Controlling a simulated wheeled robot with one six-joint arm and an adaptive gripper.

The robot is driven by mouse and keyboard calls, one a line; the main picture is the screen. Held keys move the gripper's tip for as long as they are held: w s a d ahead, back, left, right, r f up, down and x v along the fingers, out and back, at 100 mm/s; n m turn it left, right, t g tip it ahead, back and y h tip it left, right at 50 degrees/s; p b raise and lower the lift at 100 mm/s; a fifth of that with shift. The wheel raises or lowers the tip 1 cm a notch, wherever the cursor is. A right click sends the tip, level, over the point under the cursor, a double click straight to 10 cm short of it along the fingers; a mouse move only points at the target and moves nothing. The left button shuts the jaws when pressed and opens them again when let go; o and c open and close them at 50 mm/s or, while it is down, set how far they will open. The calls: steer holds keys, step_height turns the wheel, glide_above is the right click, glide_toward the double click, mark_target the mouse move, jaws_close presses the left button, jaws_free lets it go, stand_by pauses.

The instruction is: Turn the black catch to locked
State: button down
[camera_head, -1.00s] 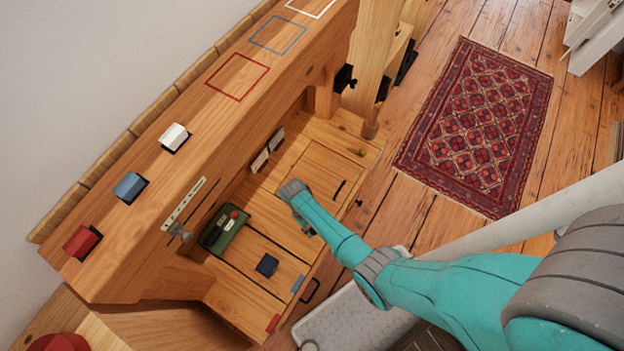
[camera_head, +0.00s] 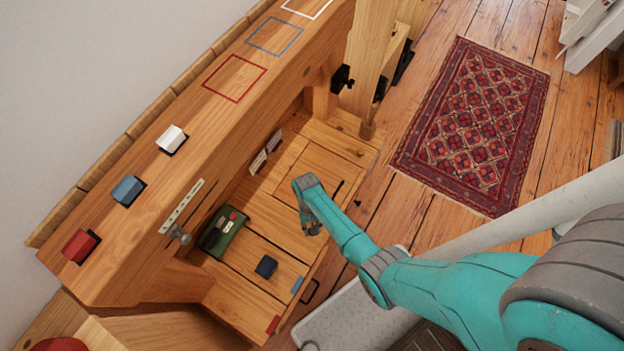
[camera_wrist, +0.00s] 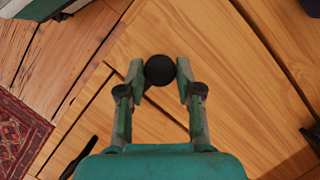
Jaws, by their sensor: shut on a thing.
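In the wrist view, a round black knob (camera_wrist: 159,70), which looks to be the black catch, sits between the two fingertips of my gripper (camera_wrist: 160,75). A small dark tab shows at its lower left edge. The fingers touch it from both sides and are shut on it. In the head view, my gripper (camera_head: 311,226) points down at the timber boards beside the square panel. There the catch is hidden by my gripper, and which way it is turned cannot be told.
A black handle (camera_head: 310,292) is near the front edge. Red, blue and white blocks sit on the upper beam (camera_head: 150,205). A patterned rug (camera_head: 470,125) lies on the floor at right.

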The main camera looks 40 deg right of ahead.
stand_by(0.3)
steer(key=c, duration=0.8)
jaws_free()
steer(key=v, duration=1.2)
